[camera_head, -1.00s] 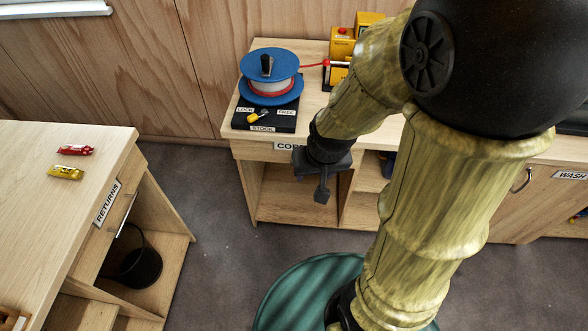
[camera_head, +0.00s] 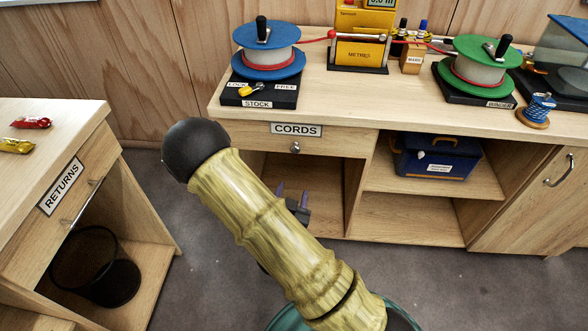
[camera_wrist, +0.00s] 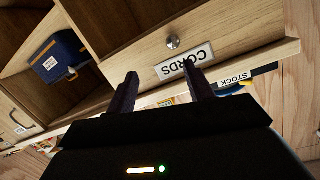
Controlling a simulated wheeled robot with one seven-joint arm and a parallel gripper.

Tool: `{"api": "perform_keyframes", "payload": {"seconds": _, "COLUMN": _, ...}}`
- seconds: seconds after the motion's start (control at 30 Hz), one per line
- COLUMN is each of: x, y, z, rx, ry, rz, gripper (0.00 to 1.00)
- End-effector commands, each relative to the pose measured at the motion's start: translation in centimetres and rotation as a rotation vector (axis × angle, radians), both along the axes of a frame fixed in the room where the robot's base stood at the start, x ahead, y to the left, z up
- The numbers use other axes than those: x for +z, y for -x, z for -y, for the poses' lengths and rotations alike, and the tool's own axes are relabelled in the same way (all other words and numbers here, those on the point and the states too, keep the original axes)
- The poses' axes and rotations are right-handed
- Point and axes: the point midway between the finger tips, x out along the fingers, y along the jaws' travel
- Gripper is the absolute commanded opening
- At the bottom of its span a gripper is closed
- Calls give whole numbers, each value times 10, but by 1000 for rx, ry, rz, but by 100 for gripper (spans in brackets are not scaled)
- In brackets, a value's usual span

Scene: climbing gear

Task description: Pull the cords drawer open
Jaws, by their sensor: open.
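The cords drawer (camera_head: 260,139) is shut under the worktop, at the left end of the far bench. It has a white CORDS label (camera_head: 296,130) and a small round metal knob (camera_head: 295,148). In the wrist view the drawer appears upside down, with its label (camera_wrist: 184,62) and knob (camera_wrist: 173,42) beyond the fingers. My gripper (camera_head: 292,197) is below and in front of the drawer, partly hidden behind my arm. In the wrist view its two dark fingers (camera_wrist: 160,92) are apart with nothing between them. They look clear of the knob.
Open shelves stand below and right of the drawer, one holding a blue case (camera_head: 435,157). Blue (camera_head: 268,61) and green (camera_head: 478,65) reels stand on the worktop (camera_head: 340,100). The RETURNS desk (camera_head: 50,130) is at left, with a black bin (camera_head: 95,268) beneath. Grey floor lies between.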

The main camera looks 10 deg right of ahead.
Motion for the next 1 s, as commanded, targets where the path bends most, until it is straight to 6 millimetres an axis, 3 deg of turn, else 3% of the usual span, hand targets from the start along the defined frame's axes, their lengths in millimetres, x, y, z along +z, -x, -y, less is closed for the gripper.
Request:
{"api": "perform_keyframes", "payload": {"seconds": 0.03, "x": -17, "y": 3, "z": -5, "rx": 22, "ry": 36, "rz": 49, "gripper": 52}}
{"api": "perform_keyframes", "payload": {"seconds": 0.2, "x": -16, "y": 8, "z": -13, "rx": 66, "ry": 91, "rz": 160, "gripper": 52}}
{"api": "perform_keyframes", "payload": {"seconds": 0.57, "x": -12, "y": 8, "z": -14, "rx": 70, "ry": 94, "rz": 170, "gripper": 52}}
{"api": "perform_keyframes", "payload": {"seconds": 1.0, "x": -17, "y": -25, "z": -5, "rx": 68, "ry": 91, "rz": 173, "gripper": 52}}
